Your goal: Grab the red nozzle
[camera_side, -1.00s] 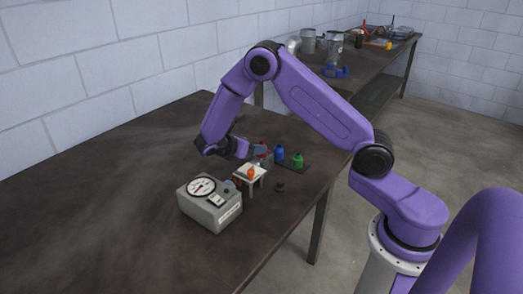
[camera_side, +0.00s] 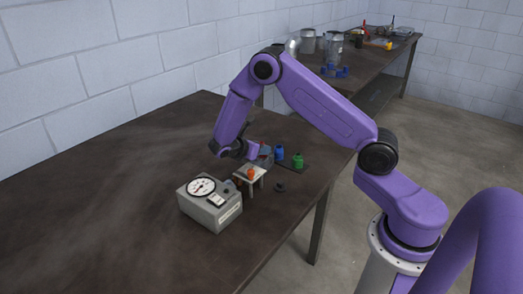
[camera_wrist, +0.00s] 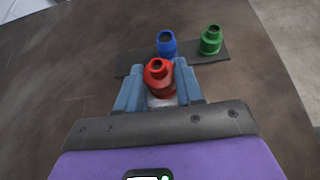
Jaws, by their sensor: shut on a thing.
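The red nozzle (camera_wrist: 160,74) sits between the two blue-grey fingers of my gripper (camera_wrist: 157,88) in the wrist view. The fingers are shut on it, one on each side. In the side view the red nozzle (camera_side: 265,151) is mostly hidden, and my gripper (camera_side: 262,157) is low at the left end of the dark strip. The nozzle's lower part is hard to see, so I cannot tell whether it touches the strip.
A blue nozzle (camera_wrist: 167,43) and a green nozzle (camera_wrist: 211,40) stand on the dark strip (camera_wrist: 130,68), close beyond the red one. The table's left is clear.

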